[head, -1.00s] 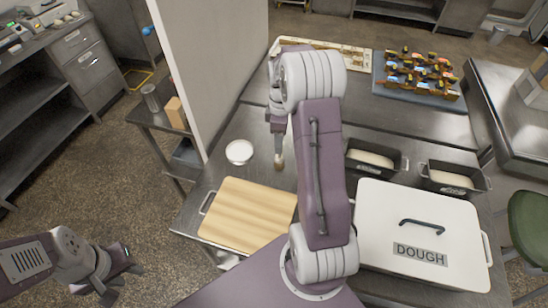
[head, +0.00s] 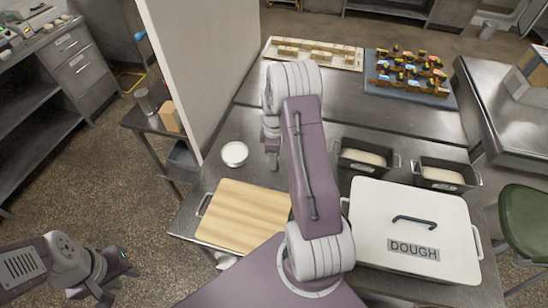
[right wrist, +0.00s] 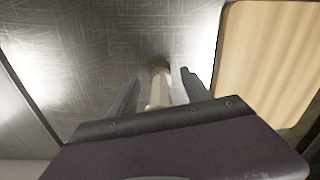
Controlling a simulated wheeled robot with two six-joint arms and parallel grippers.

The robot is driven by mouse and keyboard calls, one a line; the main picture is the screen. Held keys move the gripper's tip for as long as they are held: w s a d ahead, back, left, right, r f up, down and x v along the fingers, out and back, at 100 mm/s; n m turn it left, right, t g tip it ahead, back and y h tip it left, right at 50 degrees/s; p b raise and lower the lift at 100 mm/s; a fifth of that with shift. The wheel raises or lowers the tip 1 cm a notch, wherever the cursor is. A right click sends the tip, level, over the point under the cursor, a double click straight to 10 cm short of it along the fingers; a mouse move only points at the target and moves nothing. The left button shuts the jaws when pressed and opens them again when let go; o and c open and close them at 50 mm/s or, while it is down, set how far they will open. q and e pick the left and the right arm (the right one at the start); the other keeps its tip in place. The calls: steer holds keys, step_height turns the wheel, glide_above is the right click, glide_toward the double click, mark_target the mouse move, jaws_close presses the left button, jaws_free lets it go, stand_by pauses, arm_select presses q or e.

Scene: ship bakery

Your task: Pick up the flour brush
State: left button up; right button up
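The flour brush (right wrist: 158,85) shows in the right wrist view, with a pale handle and a brownish end near the steel table. My right gripper (right wrist: 158,90) is open, with one finger on each side of the brush and a visible gap on both sides. In the head view my right gripper (head: 272,155) is low over the table, and I cannot make out the brush there. My left gripper (head: 121,281) is open and empty, off the table at the lower left.
A wooden board (head: 245,216) lies in front of my right gripper, and a white bowl (head: 235,153) stands to its left. The white DOUGH box (head: 415,225) and two dough tins (head: 365,158) are to the right. A white partition (head: 200,75) rises at the left.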

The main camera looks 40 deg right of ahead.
jaws_close()
steer(key=shift+r, duration=0.1)
